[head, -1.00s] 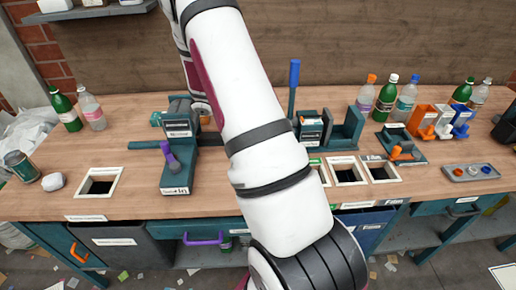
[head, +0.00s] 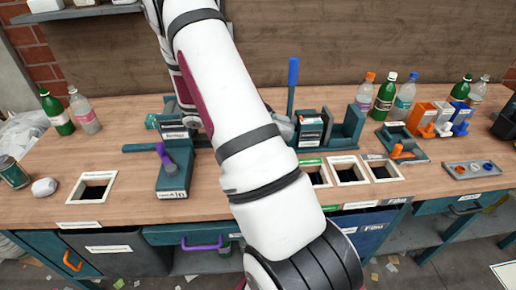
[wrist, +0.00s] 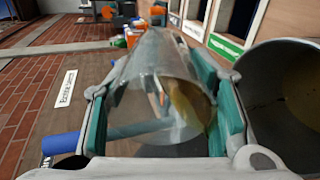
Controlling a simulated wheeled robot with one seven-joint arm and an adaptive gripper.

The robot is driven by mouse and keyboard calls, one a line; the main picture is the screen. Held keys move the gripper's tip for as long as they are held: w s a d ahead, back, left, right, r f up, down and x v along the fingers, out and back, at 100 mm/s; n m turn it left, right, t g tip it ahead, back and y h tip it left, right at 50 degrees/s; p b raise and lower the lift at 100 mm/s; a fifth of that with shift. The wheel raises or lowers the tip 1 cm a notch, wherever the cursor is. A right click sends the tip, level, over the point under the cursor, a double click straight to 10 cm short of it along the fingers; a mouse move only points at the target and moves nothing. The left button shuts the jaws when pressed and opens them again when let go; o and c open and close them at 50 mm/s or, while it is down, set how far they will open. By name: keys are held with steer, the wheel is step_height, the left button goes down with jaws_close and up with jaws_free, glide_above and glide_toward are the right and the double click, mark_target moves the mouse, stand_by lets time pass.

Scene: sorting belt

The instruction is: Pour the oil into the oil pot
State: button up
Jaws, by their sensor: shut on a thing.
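In the wrist view my gripper (wrist: 162,110) has its teal fingers closed around a clear, see-through cylinder (wrist: 150,75). The cylinder lies tilted, with its round open end toward the camera and a yellowish tint inside that end. To its right, close beside the right finger, is a large grey round vessel (wrist: 262,82) with a yellow patch inside; it may be the oil pot, but I cannot tell for sure. In the head view my arm hides most of the gripper; a small grey shape (head: 283,127) shows just right of the arm.
A teal press with a purple lever (head: 166,160) stands left of my arm, and a blue-handled device (head: 310,125) stands right. Square bench openings (head: 95,187) lie left and right. Bottles (head: 385,93) stand at the back.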

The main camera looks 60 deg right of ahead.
steer(key=shift+f+b, duration=0.2)
steer(key=shift+b, duration=0.15)
steer(key=shift+w+a+f+g+h+b, duration=0.15)
steer(key=shift+w+f+g+h+b, duration=0.1)
steer(key=shift+g+h+b, duration=0.4)
steer(key=shift+w+a+r+g+h+b, duration=0.15)
steer(key=shift+r+g+h+b, duration=0.2)
steer(key=shift+g+h+b, duration=0.3)
stand_by(0.7)
steer(key=shift+w+a+b, duration=0.1)
steer(key=shift+b, duration=0.35)
